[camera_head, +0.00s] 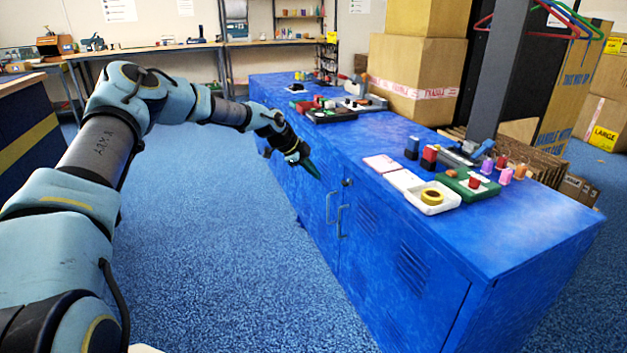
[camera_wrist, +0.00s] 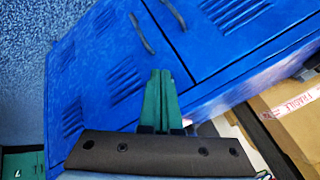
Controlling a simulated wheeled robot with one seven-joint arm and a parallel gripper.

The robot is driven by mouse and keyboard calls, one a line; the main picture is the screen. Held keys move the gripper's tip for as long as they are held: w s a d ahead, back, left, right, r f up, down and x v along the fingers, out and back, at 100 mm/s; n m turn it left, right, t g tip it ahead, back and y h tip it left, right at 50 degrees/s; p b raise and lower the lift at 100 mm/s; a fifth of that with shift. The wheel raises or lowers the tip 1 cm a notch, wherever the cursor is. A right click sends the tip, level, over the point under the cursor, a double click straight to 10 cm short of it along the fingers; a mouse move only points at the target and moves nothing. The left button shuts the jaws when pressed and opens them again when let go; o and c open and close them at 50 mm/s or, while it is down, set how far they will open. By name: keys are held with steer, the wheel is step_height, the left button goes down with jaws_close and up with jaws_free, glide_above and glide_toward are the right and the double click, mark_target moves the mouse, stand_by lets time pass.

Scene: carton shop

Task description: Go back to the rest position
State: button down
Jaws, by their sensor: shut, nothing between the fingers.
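My gripper (camera_head: 312,170) is at the end of my outstretched arm, beside the front edge of the blue cabinet (camera_head: 400,232). Its green fingers are together with nothing between them. In the wrist view the shut fingers (camera_wrist: 158,84) show in front of the blue cabinet doors (camera_wrist: 100,90). I cannot tell whether the fingertips touch the cabinet.
On the cabinet top are a white tray with a yellow tape roll (camera_head: 432,197), a green tray (camera_head: 470,184) and several small stamps. Cardboard boxes (camera_head: 410,75) stand behind. Cabinet handles (camera_head: 341,220) stick out at the front. Blue carpet (camera_head: 220,260) is clear beside it.

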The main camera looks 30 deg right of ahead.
steer(key=w+a+r, duration=0.3)
steer(key=r, duration=0.3)
steer(key=s+a+r+n+y, duration=0.2)
steer(key=s+a+n, duration=0.65)
steer(key=a, duration=0.65)
steer(key=s+a+r+n+t+y, duration=0.1)
steer(key=s+a+n+y, duration=0.2)
steer(key=s+a+n, duration=0.9)
steer(key=s+a+r+n+y, duration=0.2)
steer(key=s+a+n, duration=0.25)
steer(key=a, duration=1.35)
step_height(320, 180, up, 13)
steer(key=s+p, duration=0.2)
steer(key=p, duration=1)
steer(key=shift+a+f+n, duration=0.2)
steer(key=shift+n, duration=0.1)
steer(key=c, duration=1.6)
jaws_free()
